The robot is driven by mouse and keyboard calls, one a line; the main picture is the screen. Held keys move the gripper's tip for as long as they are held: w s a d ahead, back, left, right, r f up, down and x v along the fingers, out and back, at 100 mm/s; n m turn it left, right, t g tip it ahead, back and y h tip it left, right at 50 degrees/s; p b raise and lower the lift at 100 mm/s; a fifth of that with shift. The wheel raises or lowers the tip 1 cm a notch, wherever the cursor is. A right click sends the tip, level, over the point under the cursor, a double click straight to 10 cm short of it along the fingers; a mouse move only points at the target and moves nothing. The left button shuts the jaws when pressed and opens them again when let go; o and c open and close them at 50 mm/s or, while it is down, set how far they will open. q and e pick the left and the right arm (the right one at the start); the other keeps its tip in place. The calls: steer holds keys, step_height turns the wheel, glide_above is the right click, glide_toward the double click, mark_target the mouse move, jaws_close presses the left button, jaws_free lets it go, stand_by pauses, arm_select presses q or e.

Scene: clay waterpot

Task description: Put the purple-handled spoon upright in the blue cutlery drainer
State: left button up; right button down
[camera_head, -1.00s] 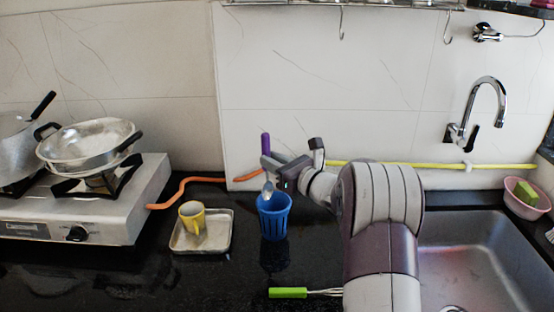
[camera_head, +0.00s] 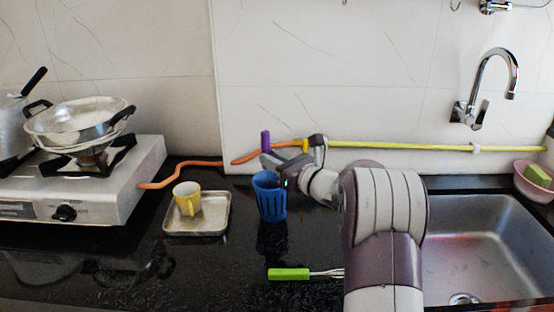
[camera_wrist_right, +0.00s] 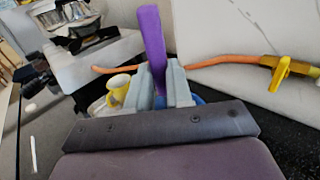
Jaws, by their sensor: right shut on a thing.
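The purple-handled spoon (camera_head: 265,138) is held upright, its handle pointing up above the blue cutlery drainer (camera_head: 271,200). Its lower end is not visible and appears to be inside the drainer's mouth. My right gripper (camera_head: 268,160) is shut on the spoon just above the drainer's rim. In the right wrist view the purple handle (camera_wrist_right: 152,40) rises, slightly tilted, between the fingers of my right gripper (camera_wrist_right: 161,88). A little of the blue drainer (camera_wrist_right: 199,99) shows behind the fingers. My left gripper is not in view.
A yellow cup (camera_head: 187,198) stands on a metal tray (camera_head: 222,226) left of the drainer. A green-handled whisk (camera_head: 289,274) lies in front. The stove (camera_head: 130,190) is at left, the sink (camera_head: 480,240) at right. An orange hose (camera_head: 190,164) runs along the wall.

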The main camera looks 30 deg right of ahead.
steer(key=c, duration=0.9)
jaws_free()
steer(key=shift+c, duration=0.2)
steer(key=v, duration=1.2)
steer(key=shift+s+r+b, duration=0.2)
steer(key=shift+s+b, duration=0.2)
steer(key=shift+d, duration=0.1)
